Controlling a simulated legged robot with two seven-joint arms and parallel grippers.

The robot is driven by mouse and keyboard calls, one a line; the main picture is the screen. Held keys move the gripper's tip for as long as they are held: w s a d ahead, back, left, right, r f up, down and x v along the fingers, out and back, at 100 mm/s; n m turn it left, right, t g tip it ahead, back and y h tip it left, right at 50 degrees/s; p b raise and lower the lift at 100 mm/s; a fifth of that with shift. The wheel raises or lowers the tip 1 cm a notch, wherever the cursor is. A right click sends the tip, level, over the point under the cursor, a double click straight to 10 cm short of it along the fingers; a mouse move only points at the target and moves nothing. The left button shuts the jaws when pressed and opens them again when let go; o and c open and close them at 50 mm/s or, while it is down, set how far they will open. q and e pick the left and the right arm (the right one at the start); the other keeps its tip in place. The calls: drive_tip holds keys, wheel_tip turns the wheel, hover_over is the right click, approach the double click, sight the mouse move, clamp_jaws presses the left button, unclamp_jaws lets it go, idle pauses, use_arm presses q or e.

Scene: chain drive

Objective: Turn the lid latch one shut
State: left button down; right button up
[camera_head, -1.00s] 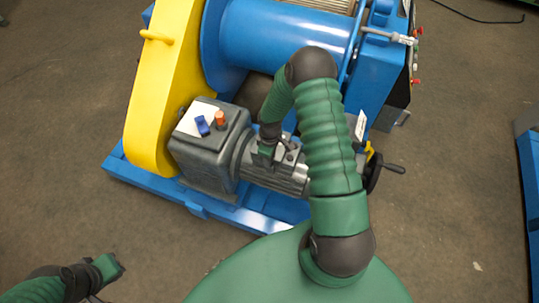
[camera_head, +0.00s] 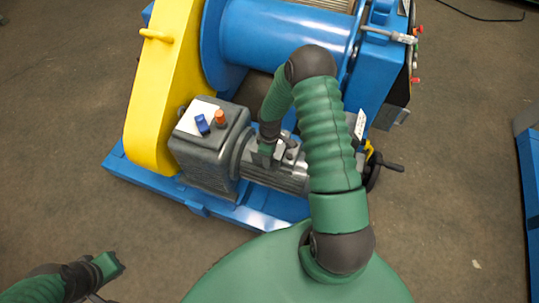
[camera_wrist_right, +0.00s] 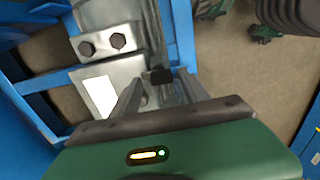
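My right gripper (camera_head: 268,156) reaches down to the grey motor (camera_head: 275,176) beside the gearbox (camera_head: 212,150). In the right wrist view, the fingers of my right gripper (camera_wrist_right: 160,82) stand apart, with a small black block (camera_wrist_right: 160,75) between or just beyond their tips. I cannot tell whether they touch this block, or whether it is the lid latch. No lid latch can be made out for sure in either view. My left gripper (camera_head: 108,268) hangs low at the left over the floor, away from the machine; its fingers are too small to read.
A yellow chain guard (camera_head: 160,85) and a blue drum (camera_head: 265,40) stand behind the gearbox. A black crank handle (camera_head: 388,167) is right of my right arm. The wrist view shows a bolted plate (camera_wrist_right: 103,44).

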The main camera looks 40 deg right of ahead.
wheel_tip(320, 180, up, 17)
drive_tip(key=p, duration=0.2)
drive_tip(key=shift+f+p, duration=0.15)
drive_tip(key=shift+p, duration=0.15)
drive_tip(key=s+a+r+m+t+p, duration=0.1)
drive_tip(key=s+a+r+m, duration=0.1)
drive_tip(key=s+a+r, duration=0.2)
drive_tip(key=s+a+r+m+t+p, duration=0.1)
drive_tip(key=s+a+r+m, duration=0.2)
drive_tip(key=a+r, duration=0.5)
drive_tip(key=s+a, duration=0.1)
drive_tip(key=a, duration=0.3)
drive_tip(key=shift+s+a+m+t, duration=0.2)
drive_tip(key=shift+a+m+t, duration=0.1)
drive_tip(key=shift+a, duration=0.1)
